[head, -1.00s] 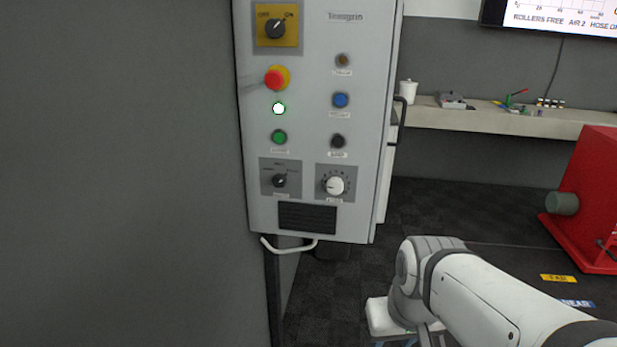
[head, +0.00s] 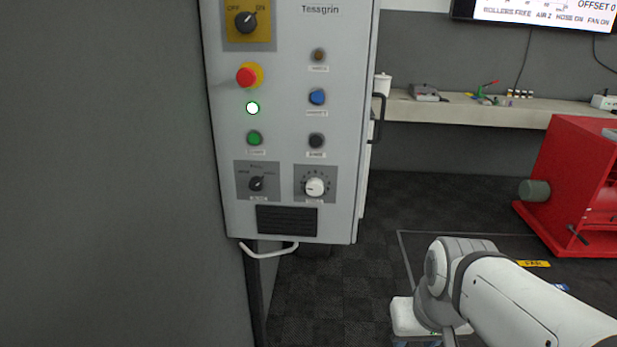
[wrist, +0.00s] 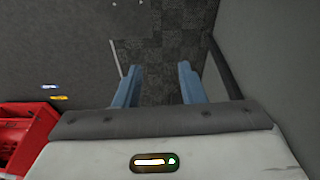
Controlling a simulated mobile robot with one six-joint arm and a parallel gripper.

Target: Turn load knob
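The load knob appears to be the white round knob (head: 314,187) with a numbered scale, low on the right of the grey control cabinet (head: 285,165); its small label is too blurred to read. A smaller black selector knob (head: 257,184) sits to its left. In the wrist view, my gripper (wrist: 158,84) points down at the dark floor with its two blue fingers apart and nothing between them. In the head view, my arm is at the lower right, below and to the right of the cabinet, clear of the knob. My fingertips are not clearly visible there.
The cabinet also carries a yellow on/off switch (head: 246,22), a red emergency button (head: 247,75) and several push buttons. A handle bar (head: 268,249) juts out below. A bench (head: 470,110) runs along the back wall. A red machine (head: 575,185) stands right. Dark floor between is clear.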

